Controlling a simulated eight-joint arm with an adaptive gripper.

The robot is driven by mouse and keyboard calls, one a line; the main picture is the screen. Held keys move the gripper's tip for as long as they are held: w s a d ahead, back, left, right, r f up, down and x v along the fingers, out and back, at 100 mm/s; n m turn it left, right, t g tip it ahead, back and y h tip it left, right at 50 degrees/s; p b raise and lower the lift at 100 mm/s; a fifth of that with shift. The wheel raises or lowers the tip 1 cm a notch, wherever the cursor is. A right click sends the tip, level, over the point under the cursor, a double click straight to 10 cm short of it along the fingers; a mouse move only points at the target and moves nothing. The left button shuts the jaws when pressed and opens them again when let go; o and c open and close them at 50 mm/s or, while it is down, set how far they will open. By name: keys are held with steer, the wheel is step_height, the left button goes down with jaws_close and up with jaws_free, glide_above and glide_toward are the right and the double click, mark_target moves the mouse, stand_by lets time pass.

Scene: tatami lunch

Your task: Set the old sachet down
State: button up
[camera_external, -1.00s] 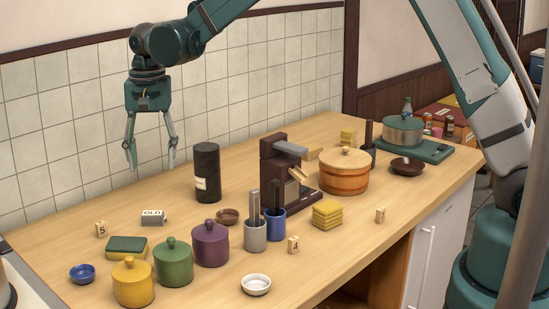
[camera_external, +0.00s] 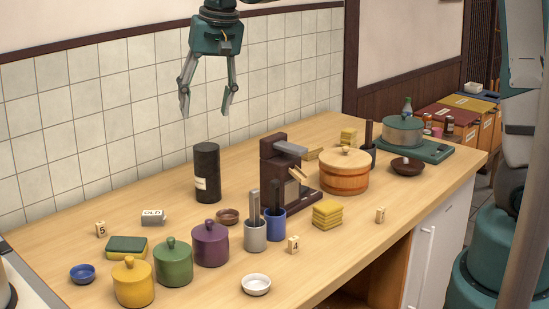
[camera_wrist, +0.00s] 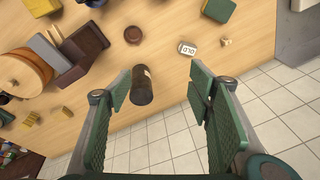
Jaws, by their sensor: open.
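The old sachet, a small grey packet with a white label reading OLD (camera_external: 153,217), lies on the wooden counter (camera_external: 330,256) at the back left, near the tile wall. It also shows in the wrist view (camera_wrist: 187,48), apart from my gripper. My gripper (camera_external: 207,115) is open and empty, pointing down, high above the counter and to the right of the sachet. In the wrist view its fingers (camera_wrist: 160,85) are spread wide with nothing held between them.
A tall black canister (camera_external: 207,172) stands near the wall below my gripper. Yellow (camera_external: 133,285), green (camera_external: 173,264) and purple (camera_external: 210,245) lidded pots stand in front of the sachet. A sponge (camera_external: 126,247) and number tag 5 (camera_external: 101,229) are left of it. The front counter centre has free room.

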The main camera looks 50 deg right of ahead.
steer(key=s+d+r+n+t, duration=0.1)
steer(key=s+d+r, duration=0.2)
steer(key=s, duration=0.6)
steer(key=s+d+r+n+t, duration=0.1)
steer(key=s+d+r+n, duration=0.15)
steer(key=s, duration=0.55)
steer(key=s+d+f+n+t, duration=0.1)
steer(key=s+d, duration=0.1)
steer(key=s, duration=0.5)
steer(key=s+d+f+n+t, duration=0.1)
steer(key=s+d+f, duration=0.1)
steer(key=s, duration=0.6)
steer(key=shift+d+t, duration=0.25)
steer(key=shift+t, duration=0.15)
